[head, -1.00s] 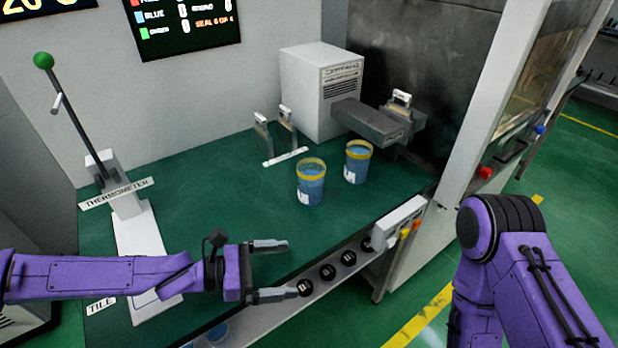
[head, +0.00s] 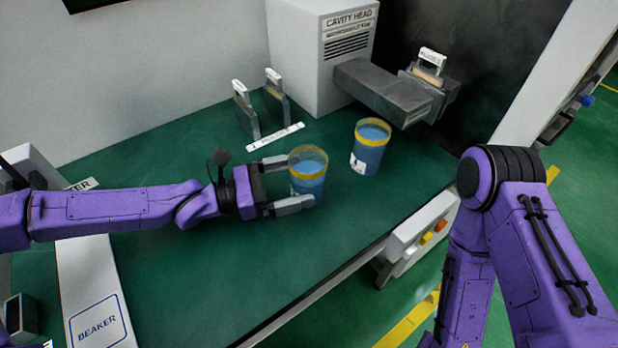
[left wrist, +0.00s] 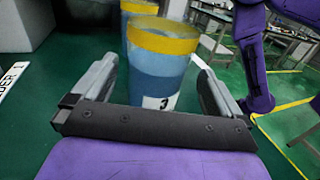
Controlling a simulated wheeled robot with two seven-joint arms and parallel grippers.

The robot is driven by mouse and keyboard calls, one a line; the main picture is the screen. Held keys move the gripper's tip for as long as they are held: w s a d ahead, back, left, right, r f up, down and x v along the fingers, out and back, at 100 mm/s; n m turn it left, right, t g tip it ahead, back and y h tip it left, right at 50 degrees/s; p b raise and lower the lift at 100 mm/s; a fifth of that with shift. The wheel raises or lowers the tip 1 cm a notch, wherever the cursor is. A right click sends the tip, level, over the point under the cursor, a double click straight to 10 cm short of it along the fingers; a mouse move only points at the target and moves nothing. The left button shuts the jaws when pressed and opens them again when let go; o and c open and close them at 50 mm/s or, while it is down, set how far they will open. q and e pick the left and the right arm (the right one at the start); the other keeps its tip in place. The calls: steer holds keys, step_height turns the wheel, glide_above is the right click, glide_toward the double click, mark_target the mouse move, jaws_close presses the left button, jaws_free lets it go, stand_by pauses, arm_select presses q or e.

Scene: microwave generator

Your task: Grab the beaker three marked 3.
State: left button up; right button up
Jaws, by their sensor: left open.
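A blue beaker with a yellow rim (head: 307,172) stands on the green bench in the head view. In the left wrist view this beaker (left wrist: 160,68) shows a white label with a 3. My left gripper (head: 299,183) is open, with one finger on each side of this beaker. I cannot tell whether the fingers touch it. A second blue beaker with a yellow rim (head: 370,146) stands to the right and farther back; its number is too small to read. It is partly hidden in the left wrist view (left wrist: 205,18). My right gripper is not in view.
The white cavity head box (head: 318,60) with a grey metal arm (head: 385,92) stands behind the beakers. Two upright holders (head: 246,108) stand back left. A white plate marked BEAKER (head: 92,290) lies front left. A button panel (head: 418,235) lines the bench edge.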

mark_target(317, 172)
arm_select(q)
steer(key=x, duration=0.3)
steer(key=p+x, duration=0.1)
steer(key=shift+w+d+r, duration=0.1)
steer(key=shift+w+r, duration=0.15)
steer(key=shift+w+d, duration=0.1)
steer(key=shift+d, duration=0.4)
steer(key=shift+a, duration=0.1)
steer(key=shift+c, duration=0.9)
steer(key=c, duration=1.1)
